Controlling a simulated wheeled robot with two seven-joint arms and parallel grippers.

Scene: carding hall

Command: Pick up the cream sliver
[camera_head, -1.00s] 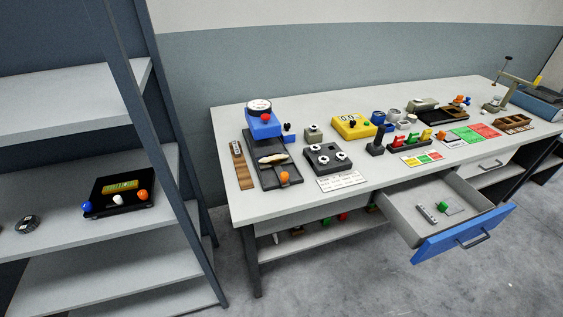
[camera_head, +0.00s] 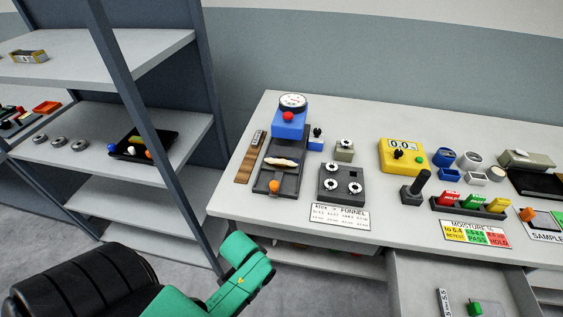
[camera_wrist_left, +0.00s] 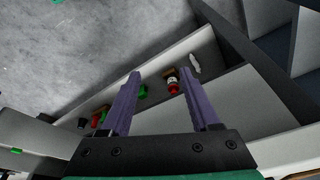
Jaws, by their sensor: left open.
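The cream sliver (camera_head: 281,161) is a pale, slim, elongated piece lying across a dark tray (camera_head: 291,183) on the bench, in front of a blue dial device (camera_head: 290,122). An orange knob (camera_head: 274,186) is at the tray's front end. My left arm shows in green at the lower left of the head view, well short of the sliver. In the left wrist view my left gripper (camera_wrist_left: 160,72) is open, its two purple fingers apart with nothing held between them. That view looks down past the bench's lower shelf, and the sliver is not seen there. My right gripper is not in view.
A wooden strip (camera_head: 250,158) lies left of the tray, and a dark block with round knobs (camera_head: 343,184) stands right of it. A shelf rack (camera_head: 175,150) stands left of the bench. An open drawer (camera_head: 414,283) juts out at the lower right.

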